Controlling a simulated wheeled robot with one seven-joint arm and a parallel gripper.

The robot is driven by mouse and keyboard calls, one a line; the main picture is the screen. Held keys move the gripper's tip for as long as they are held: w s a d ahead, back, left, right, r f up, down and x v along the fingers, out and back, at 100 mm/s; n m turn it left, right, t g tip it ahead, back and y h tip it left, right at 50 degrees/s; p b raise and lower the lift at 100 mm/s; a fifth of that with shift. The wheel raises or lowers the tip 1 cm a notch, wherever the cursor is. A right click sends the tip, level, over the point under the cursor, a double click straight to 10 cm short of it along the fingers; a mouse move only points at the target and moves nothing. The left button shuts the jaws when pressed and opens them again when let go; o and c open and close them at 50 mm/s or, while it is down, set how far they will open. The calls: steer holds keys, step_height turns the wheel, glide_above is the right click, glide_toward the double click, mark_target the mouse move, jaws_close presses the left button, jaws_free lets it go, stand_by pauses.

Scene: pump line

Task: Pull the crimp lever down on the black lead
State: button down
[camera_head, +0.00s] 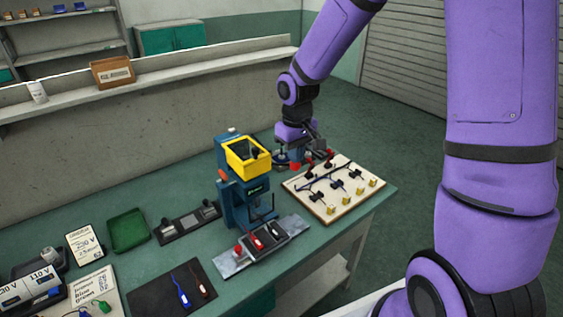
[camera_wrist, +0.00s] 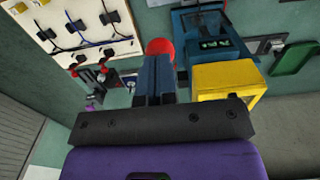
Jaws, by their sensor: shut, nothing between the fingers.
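The blue crimp press (camera_head: 236,200) stands on the green bench; its blue body also shows in the wrist view (camera_wrist: 200,22). A red ball knob (camera_head: 295,166), apparently the lever's end, is to its right. My gripper (camera_head: 296,156) is above and touching or very close to this knob. In the wrist view my gripper (camera_wrist: 157,62) is shut and empty, its dark fingertips ending at the red knob (camera_wrist: 160,46).
A yellow bin (camera_head: 248,170) sits atop the press, close to my gripper. A white board (camera_head: 318,203) with several black clips, dark leads and red-handled clamps lies right. A black mat (camera_head: 150,293) with blue and red leads, a green tray (camera_head: 128,244) and voltage signs are left.

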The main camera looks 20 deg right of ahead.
mark_target(299, 166)
steer(key=shift+f, duration=0.15)
steer(key=shift+s+d+f, duration=0.15)
steer(key=shift+s+f, duration=0.25)
steer(key=shift+f, duration=0.45)
steer(key=shift+s+f, duration=0.25)
steer(key=shift+f, duration=0.35)
steer(key=shift+d+f, duration=0.1)
steer(key=shift+f, duration=0.15)
steer(key=shift+s+f, duration=0.3)
steer(key=shift+f, duration=0.65)
